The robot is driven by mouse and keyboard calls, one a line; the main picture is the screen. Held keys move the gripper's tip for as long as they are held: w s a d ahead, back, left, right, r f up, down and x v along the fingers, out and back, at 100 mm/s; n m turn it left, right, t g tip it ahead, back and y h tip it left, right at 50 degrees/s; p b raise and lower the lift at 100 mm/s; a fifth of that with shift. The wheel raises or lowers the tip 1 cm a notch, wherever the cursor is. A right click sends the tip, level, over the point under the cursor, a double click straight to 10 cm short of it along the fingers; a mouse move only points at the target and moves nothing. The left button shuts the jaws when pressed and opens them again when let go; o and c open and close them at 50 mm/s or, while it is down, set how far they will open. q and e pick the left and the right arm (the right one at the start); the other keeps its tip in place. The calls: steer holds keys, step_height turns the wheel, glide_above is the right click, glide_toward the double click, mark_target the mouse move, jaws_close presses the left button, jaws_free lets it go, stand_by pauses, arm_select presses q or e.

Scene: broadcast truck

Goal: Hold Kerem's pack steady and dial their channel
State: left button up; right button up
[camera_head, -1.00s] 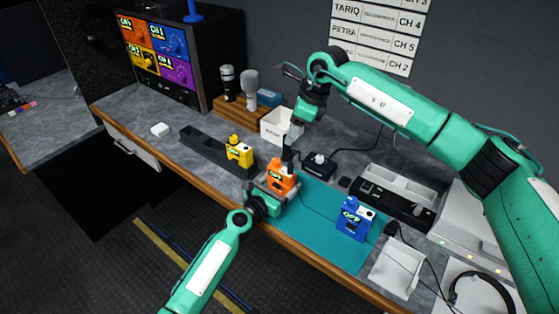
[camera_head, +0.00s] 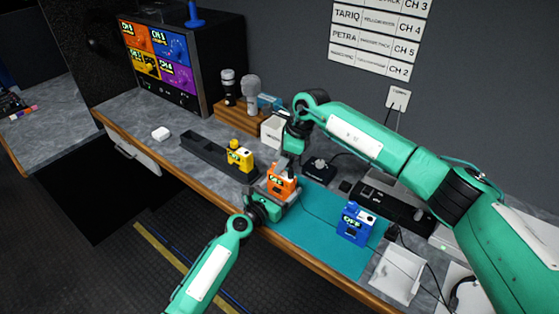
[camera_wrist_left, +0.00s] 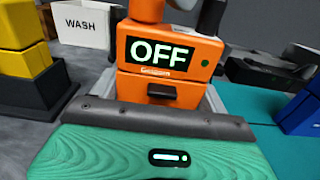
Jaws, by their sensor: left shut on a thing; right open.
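The orange pack (camera_head: 282,181) stands upright at the left end of the teal mat (camera_head: 318,229). Its screen reads OFF in the left wrist view (camera_wrist_left: 163,53). My left gripper (camera_head: 271,199) is shut on the orange pack's lower body from the front. My right gripper (camera_head: 289,163) is open just above the pack's top, pointing down; whether it touches the top is unclear. A yellow pack (camera_head: 239,158) stands in the long dark tray (camera_head: 203,147) to the left. A blue pack (camera_head: 355,224), also reading OFF, stands on the mat's right. No name is readable on the packs.
The wall chart (camera_head: 377,39) shows Tariq CH 4 and Petra CH 5; its other names are cut off or illegible. A white box (camera_head: 272,132) marked WASH, a black base (camera_head: 318,170) and microphones stand behind. A white tray (camera_head: 397,274) is at the right front.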

steer(key=shift+a+f, duration=0.15)
steer(key=shift+f, duration=0.25)
steer(key=shift+c, duration=0.3)
steer(key=c, duration=0.9)
steer(key=shift+c, duration=0.2)
